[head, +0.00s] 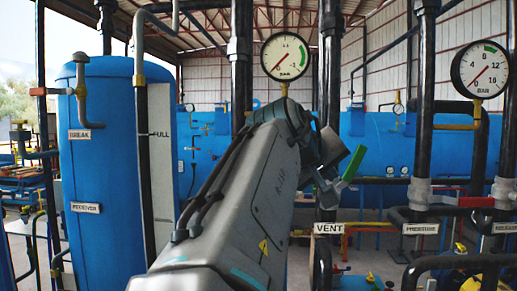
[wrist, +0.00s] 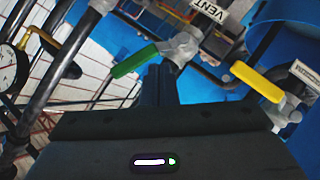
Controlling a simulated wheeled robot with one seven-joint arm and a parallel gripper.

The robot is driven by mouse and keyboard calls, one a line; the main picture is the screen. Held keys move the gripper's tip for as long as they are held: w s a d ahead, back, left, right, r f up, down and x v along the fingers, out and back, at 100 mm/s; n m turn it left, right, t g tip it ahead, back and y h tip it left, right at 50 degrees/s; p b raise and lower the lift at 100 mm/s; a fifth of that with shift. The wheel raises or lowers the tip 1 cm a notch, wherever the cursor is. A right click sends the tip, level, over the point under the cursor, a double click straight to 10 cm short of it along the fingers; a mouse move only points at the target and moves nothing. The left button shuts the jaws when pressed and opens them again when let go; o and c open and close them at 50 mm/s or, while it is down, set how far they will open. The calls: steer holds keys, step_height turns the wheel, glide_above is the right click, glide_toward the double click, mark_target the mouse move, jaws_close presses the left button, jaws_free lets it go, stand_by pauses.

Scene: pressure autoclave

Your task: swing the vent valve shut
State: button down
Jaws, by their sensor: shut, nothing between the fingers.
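The vent valve has a green lever handle (head: 351,164), seen in the head view just right of my wrist and above the white VENT sign (head: 328,228). In the wrist view the green handle (wrist: 135,60) slants out from a grey valve body (wrist: 182,46), with the VENT sign (wrist: 209,11) close by. My gripper (wrist: 159,72) is shut and empty, its fingertips close beside the green handle near the valve body. I cannot tell if they touch it.
A yellow handle (wrist: 257,82) is right of my fingers in the wrist view. Gauges (head: 286,57) (head: 480,70), black vertical pipes and a blue tank (head: 105,150) surround my arm.

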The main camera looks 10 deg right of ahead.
steer(key=w+a+r+n+h+p, duration=0.1)
steer(key=w+a+r+n+h, duration=0.25)
steer(key=r, duration=0.25)
steer(key=p, duration=0.2)
glide_above(348, 174)
steer(key=a, duration=0.3)
step_height(348, 174, down, 3)
steer(key=shift+s+d+f+m+g+y, duration=0.25)
steer(key=shift+s+d+f+g, duration=0.15)
steer(key=shift+s+d, duration=0.1)
steer(key=shift+s, duration=0.05)
